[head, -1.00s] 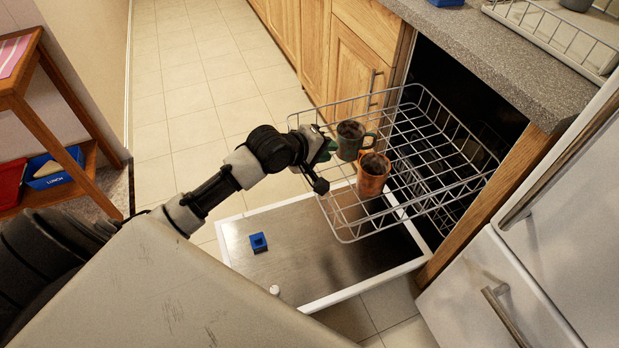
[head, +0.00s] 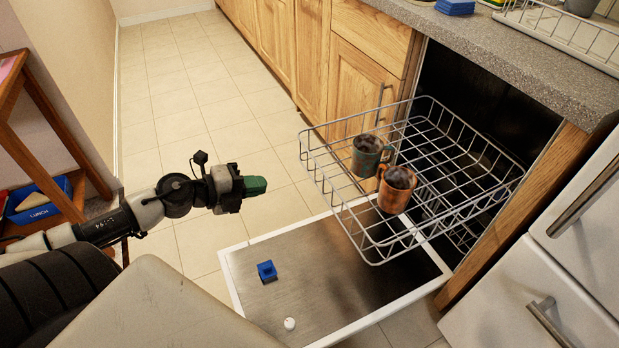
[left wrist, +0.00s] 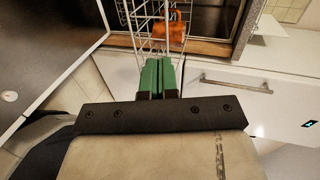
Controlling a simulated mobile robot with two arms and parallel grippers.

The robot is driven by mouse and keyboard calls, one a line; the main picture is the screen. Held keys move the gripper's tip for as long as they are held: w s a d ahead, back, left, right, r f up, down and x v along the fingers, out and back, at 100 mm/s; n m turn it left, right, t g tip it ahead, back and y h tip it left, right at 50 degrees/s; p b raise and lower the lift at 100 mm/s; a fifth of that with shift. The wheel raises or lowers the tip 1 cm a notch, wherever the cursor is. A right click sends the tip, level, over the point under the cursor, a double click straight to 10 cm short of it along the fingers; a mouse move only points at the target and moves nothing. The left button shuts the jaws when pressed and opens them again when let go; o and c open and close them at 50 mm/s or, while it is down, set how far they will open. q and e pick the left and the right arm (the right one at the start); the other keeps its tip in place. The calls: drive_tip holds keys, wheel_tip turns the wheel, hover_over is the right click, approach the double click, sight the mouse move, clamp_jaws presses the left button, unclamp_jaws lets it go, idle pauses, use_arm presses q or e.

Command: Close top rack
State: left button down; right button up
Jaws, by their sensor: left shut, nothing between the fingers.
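The top rack (head: 378,244) is a grey wire rack pulled well out of the dishwasher (head: 470,95), above its lowered door (head: 330,275). A dark green mug (head: 366,158) and an orange mug (head: 394,193) stand in its outer part. My left gripper (head: 262,186), with green fingers, is shut and empty, left of the rack and apart from it. In the left wrist view the green fingertips (left wrist: 160,62) are together, pointing toward the rack (left wrist: 143,22) and the orange mug (left wrist: 168,38). My right gripper is not in view.
A blue block (head: 266,271) and a small white object (head: 289,324) lie on the lowered door. White drawers (head: 540,295) stand at the right, wooden cabinets (head: 355,80) behind. A wooden shelf unit (head: 60,120) is at the left. Tiled floor (head: 185,75) is open between.

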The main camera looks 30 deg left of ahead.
use_arm(q)
approach(323, 175)
drive_tip(key=x, duration=0.6)
drive_tip(key=shift+w+f, duration=0.1)
drive_tip(key=shift+f, duration=0.15)
drive_tip(key=shift+w+d, duration=0.3)
drive_tip(key=shift+w, duration=0.2)
